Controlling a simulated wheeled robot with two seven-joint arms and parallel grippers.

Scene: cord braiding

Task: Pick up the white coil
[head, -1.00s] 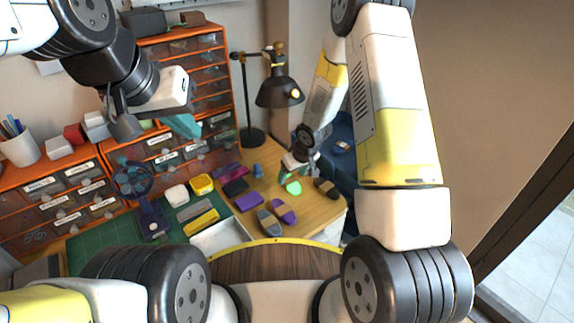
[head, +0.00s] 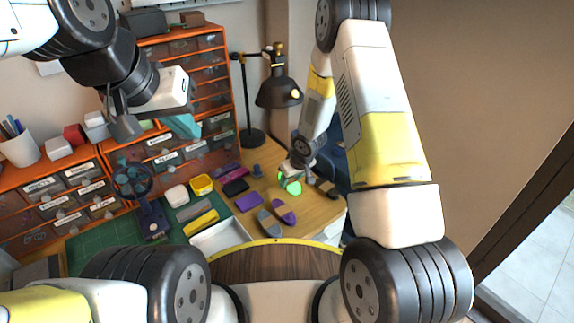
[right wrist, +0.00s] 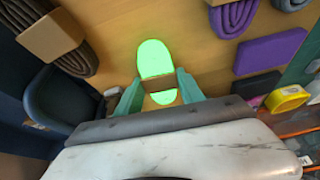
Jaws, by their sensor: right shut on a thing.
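A bright green coil (right wrist: 155,58) with a brown band around its middle lies in the right wrist view; it also shows in the head view (head: 294,187) near the table's right side. No coil that looks clearly white is in view. My right gripper (right wrist: 158,88) has its teal fingers on either side of the green coil at its band and is shut on it. In the head view this gripper (head: 290,179) partly covers the coil. My left gripper (head: 165,120) hangs high before the orange drawers, away from the coils; how far its fingers are apart is unclear.
A dark banded coil (right wrist: 75,52) lies beside the green one. Purple (head: 284,210) and grey (head: 267,222) coils lie nearer the table's front. A black lamp (head: 279,92) stands behind. A white tray (head: 228,243) and green mat (head: 95,247) are to the left.

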